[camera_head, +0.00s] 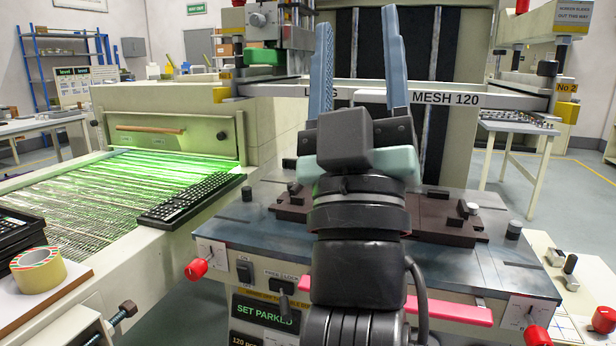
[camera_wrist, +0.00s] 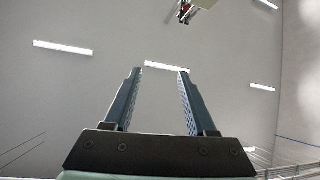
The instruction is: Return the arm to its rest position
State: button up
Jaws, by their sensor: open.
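My gripper (camera_head: 358,62) points upward in the middle of the head view, its two blue fingers spread apart with nothing between them. In the wrist view my gripper (camera_wrist: 157,80) is also open and empty, aimed at the grey ceiling (camera_wrist: 110,75) with its strip lights. My dark arm rises in front of the printing machine (camera_head: 262,225) and hides its middle part. No finger visibly touches anything.
A tape roll (camera_head: 38,270) sits on a board at lower left. A frame bar marked MESH 120 (camera_head: 445,98) runs behind my gripper. Open floor (camera_head: 572,205) shows at right.

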jog(key=s+a+r+m+g+y, duration=0.1)
jog(key=s+a+m+y, duration=0.2)
jog(key=s, duration=0.7)
notch_tip(320, 180, up, 26)
jog(key=w+a+h+p, duration=0.1)
jog(key=p, duration=2.5)
jog(key=shift+r, duration=0.1)
